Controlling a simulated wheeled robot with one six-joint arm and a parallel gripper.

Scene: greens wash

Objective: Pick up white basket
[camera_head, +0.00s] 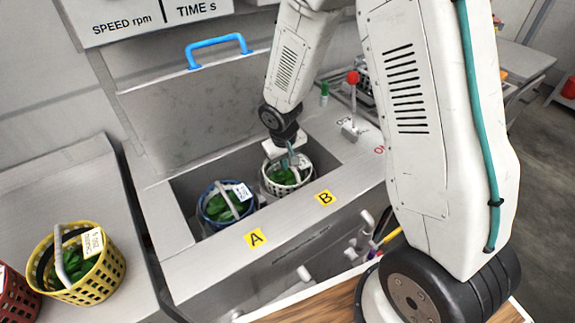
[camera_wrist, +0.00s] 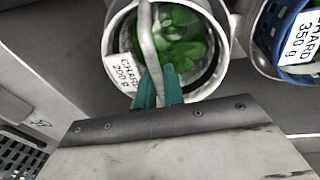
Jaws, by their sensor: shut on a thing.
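The white basket (camera_head: 302,180) holds green leaves and sits in the right-hand well, beside the yellow B label, in the head view. In the wrist view the white basket (camera_wrist: 119,40) shows its round rim, its upright handle and a tag that reads CHARD 200 g. My gripper (camera_head: 291,157) reaches down from above into the well. In the wrist view my gripper's (camera_wrist: 158,84) teal fingers are shut on the handle of the white basket. Whether the basket's bottom is lifted cannot be told.
A blue basket (camera_head: 206,216) with leaves stands close by on the left, next to the A label (camera_head: 255,239). A yellow basket (camera_head: 117,266) and a red basket (camera_head: 14,303) stand on the left counter. The open lid has a blue handle (camera_head: 218,41). A red-knobbed lever (camera_head: 352,78) stands at right.

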